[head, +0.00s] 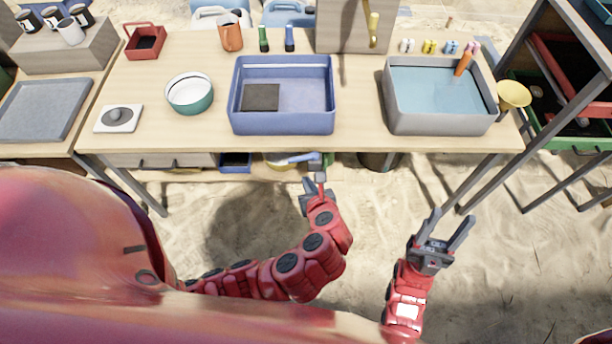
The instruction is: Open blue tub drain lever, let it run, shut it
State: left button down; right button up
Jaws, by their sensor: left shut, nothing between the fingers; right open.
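The blue tub (282,126) stands on the wooden table, left of the grey tub. A dark square plate (260,97) lies in it on the left. Whether its pale blue floor holds water I cannot tell. A small grey-green part (317,160) shows below the table's front edge, under the tub's right side; I cannot tell whether it is the drain lever. My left gripper (314,184) is shut and empty, just in front of that part. My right gripper (452,217) is open and empty, over the sand in front of the table, to the right.
The grey tub (437,125) holds water and an orange-handled tool (463,64). A teal bowl (190,105) and a white pad with a grey knob (119,118) stand left. A yellow-handled tap (374,28) is behind. A lower shelf with a yellow pan (284,161) lies beneath.

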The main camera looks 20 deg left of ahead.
aim_at(296, 158)
pick_arm(q)
jog(key=p+x, duration=0.1)
jog(key=x, duration=1.1)
jog(key=shift+w+p, duration=0.1)
jog(key=shift+p, duration=0.2)
jog(key=m+h+p, duration=0.1)
jog(key=p, duration=0.3)
jog(key=a+r+m+t+h+p, duration=0.1)
jog(key=p, duration=0.3)
jog(key=shift+w+a, duration=0.1)
jog(key=shift+w, duration=0.3)
jog(key=shift+w+a+f+m+h+p, duration=0.2)
jog(key=shift+f+m+h+p, duration=0.1)
jog(key=shift+f+m+h, duration=0.3)
jog(key=shift+r, duration=0.1)
jog(key=shift+d, duration=0.15)
